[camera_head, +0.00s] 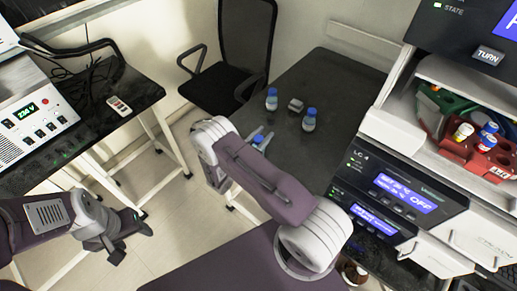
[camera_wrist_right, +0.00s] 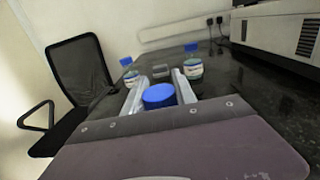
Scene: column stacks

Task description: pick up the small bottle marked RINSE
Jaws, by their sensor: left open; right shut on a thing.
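My right gripper (camera_head: 262,139) is shut on a small blue-capped bottle (camera_wrist_right: 158,97) over the dark table; its cap also shows in the head view (camera_head: 258,138). Two more blue-capped bottles stand upright on the table, one at the left (camera_head: 271,99) and one at the right (camera_head: 309,119). They also show in the wrist view, beyond the fingers, at left (camera_wrist_right: 131,78) and right (camera_wrist_right: 193,66). I cannot read RINSE on any bottle. The held bottle's label is hidden. My left gripper (camera_head: 132,243) is open and empty over the floor at lower left.
A small grey block (camera_head: 295,105) sits between the standing bottles on the dark table (camera_head: 335,85). Instruments (camera_head: 400,190) and a red rack (camera_head: 490,160) with small containers are at the right. A black chair (camera_head: 240,55) is behind. Another bench (camera_head: 140,90) is at left.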

